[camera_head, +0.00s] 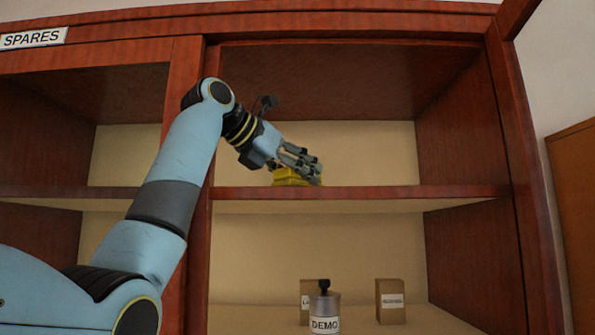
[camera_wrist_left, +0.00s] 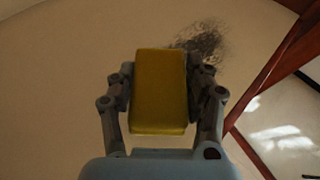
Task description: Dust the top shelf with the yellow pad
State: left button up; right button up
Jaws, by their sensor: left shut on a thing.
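The yellow pad (camera_head: 289,177) is at the top shelf (camera_head: 370,192) of the wooden cabinet, just behind the shelf's front edge. My left gripper (camera_head: 300,163) is shut on the pad from above. In the left wrist view the pad (camera_wrist_left: 159,92) sits between the two fingers of the left gripper (camera_wrist_left: 162,92), held on both sides. A dark smudge of dust (camera_wrist_left: 203,42) shows on the pale surface beyond the pad, partly hidden by the pad and a finger. I cannot tell whether the pad touches the shelf. My right gripper is not in view.
A canister labelled DEMO (camera_head: 324,312) and two brown boxes (camera_head: 390,300) stand below. The top shelf right of the pad looks clear.

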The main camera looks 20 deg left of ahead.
pick_arm(q)
jog(key=shift+f, duration=0.35)
dwell(0.6)
jog(key=shift+w+d, duration=0.3)
jog(key=shift+d, duration=0.7)
jog(key=shift+w+d, duration=0.25)
jog(key=shift+d, duration=0.7)
jog(key=shift+w+d+f, duration=0.1)
jog(key=shift+w+d, duration=0.15)
jog(key=shift+d, duration=0.75)
jog(key=shift+w+d, duration=0.25)
jog(key=shift+d, duration=0.7)
